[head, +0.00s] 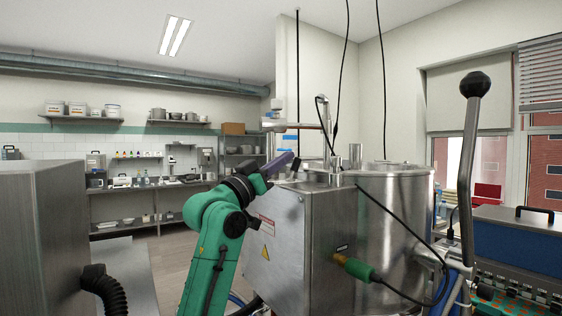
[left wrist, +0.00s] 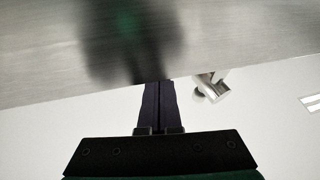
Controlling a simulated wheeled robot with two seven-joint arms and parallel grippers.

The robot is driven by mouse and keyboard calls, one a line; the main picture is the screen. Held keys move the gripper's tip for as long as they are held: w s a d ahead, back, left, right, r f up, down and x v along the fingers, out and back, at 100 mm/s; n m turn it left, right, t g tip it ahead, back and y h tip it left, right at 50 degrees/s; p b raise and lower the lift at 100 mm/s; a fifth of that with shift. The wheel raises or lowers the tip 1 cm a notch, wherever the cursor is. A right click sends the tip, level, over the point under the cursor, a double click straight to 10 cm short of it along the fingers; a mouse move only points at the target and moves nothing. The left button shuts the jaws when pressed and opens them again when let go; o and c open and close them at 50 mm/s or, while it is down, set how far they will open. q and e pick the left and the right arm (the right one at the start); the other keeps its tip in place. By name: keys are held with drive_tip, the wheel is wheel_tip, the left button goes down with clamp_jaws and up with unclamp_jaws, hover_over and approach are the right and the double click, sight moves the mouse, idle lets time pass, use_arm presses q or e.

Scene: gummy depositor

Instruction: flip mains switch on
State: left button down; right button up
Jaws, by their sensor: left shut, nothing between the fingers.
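My left gripper (head: 285,162) is at the upper left edge of the steel control box (head: 325,235) of the depositor. It is shut and empty. In the left wrist view its two dark purple fingers (left wrist: 158,84) lie together, their tips at or very near a brushed steel face (left wrist: 240,45) that mirrors the arm. Whether they touch it I cannot tell. A shiny metal knob-like part (left wrist: 210,88) juts past the edge of the steel, right of the fingers. I cannot tell whether it is the mains switch; no other switch is clearly seen. My right gripper is not in view.
A steel hopper drum (head: 395,225) stands right of the box. A tall lever with a black knob (head: 474,84) rises at the right, near a blue-sided case (head: 520,240). A cable with a green connector (head: 358,269) hangs at the box. A steel cabinet (head: 40,230) stands left.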

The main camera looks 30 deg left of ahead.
use_arm(q)
drive_tip(key=shift+s+a+f+b, duration=0.1)
drive_tip(key=shift+s+f+b, duration=0.2)
drive_tip(key=shift+b, duration=0.1)
drive_tip(key=b+v, duration=0.4)
drive_tip(key=v, duration=0.2)
drive_tip(key=shift+s+a, duration=0.15)
drive_tip(key=shift+s, duration=0.25)
drive_tip(key=shift+f, duration=0.1)
